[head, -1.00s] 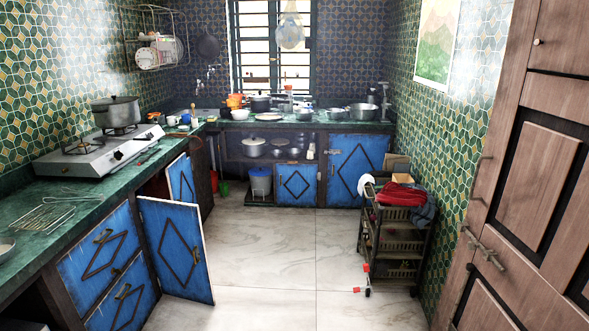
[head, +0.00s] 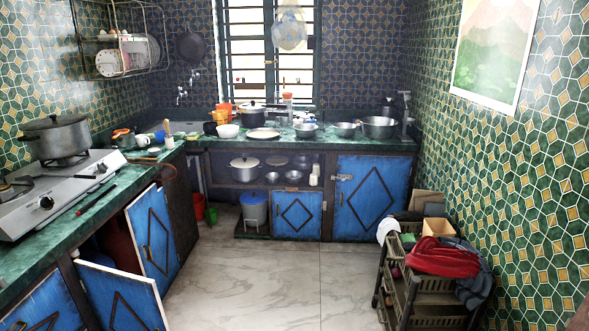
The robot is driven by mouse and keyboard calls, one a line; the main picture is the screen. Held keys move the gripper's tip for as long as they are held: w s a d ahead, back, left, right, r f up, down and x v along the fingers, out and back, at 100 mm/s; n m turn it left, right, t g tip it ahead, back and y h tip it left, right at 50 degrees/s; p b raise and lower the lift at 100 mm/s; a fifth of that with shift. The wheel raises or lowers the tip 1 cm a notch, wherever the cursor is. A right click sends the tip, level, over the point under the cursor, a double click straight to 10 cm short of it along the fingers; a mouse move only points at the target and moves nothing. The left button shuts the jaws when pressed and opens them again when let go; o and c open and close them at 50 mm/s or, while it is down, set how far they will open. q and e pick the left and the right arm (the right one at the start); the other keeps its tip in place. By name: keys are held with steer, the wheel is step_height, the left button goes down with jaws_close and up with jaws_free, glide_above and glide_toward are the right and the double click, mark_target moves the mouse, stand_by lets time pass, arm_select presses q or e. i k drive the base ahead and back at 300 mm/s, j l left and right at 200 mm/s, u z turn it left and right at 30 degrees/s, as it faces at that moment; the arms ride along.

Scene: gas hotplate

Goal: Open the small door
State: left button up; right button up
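Several blue doors with dark diamond trim are in the head view. A small blue door (head: 297,214) under the back counter looks shut. A taller blue door (head: 372,197) to its right, with a metal latch near its upper left edge, looks shut too. On the left counter, two blue doors stand swung out, a farther one (head: 153,238) and a nearer one (head: 122,297). I cannot tell from the view alone which door is the small one meant. Neither of my grippers is in view.
A dark rolling rack (head: 432,290) with red cloth stands at the right. A blue bucket (head: 254,208) stands left of the small back door. A gas hotplate (head: 60,190) with a pot sits on the left counter. The tiled floor (head: 275,285) in the middle is clear.

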mark_target(297, 215)
steer(key=i, duration=3.4)
steer(key=i+j+z, duration=0.1)
steer(key=i+z, duration=0.15)
steer(key=i, duration=0.35)
steer(key=i+j+z, duration=0.3)
steer(key=i, duration=0.25)
steer(key=l, duration=0.1)
